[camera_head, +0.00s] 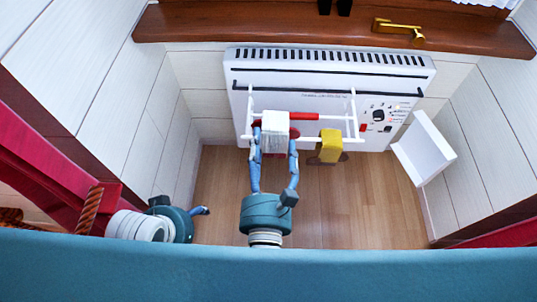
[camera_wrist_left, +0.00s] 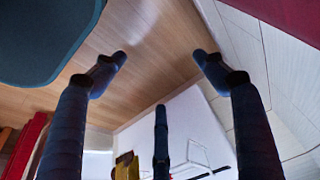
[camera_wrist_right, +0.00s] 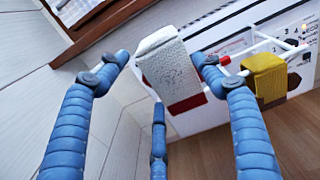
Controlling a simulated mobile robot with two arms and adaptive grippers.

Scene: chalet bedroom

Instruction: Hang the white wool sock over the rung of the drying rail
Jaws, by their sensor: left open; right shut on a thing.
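The white wool sock (camera_head: 275,131) is at the front rung of the white drying rail (camera_head: 352,115) on the wall heater. My right gripper (camera_head: 274,136) is shut on the sock, with a blue finger on each side. In the right wrist view the sock (camera_wrist_right: 168,65) sits between the fingertips (camera_wrist_right: 166,58), its white face toward the camera. The sock hides the rung behind it, so I cannot tell whether it rests on the rung. My left gripper (camera_head: 201,211) is low at the left, away from the rail; in the left wrist view its fingers (camera_wrist_left: 160,58) are apart and empty.
A yellow cloth (camera_head: 331,146) hangs on the front rung, right of the sock. A red piece (camera_head: 304,116) shows on the rail behind. The white heater (camera_head: 325,72) stands below a wooden sill (camera_head: 300,30). A white panel (camera_head: 424,149) is at right. Wooden floor (camera_head: 350,205) is clear.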

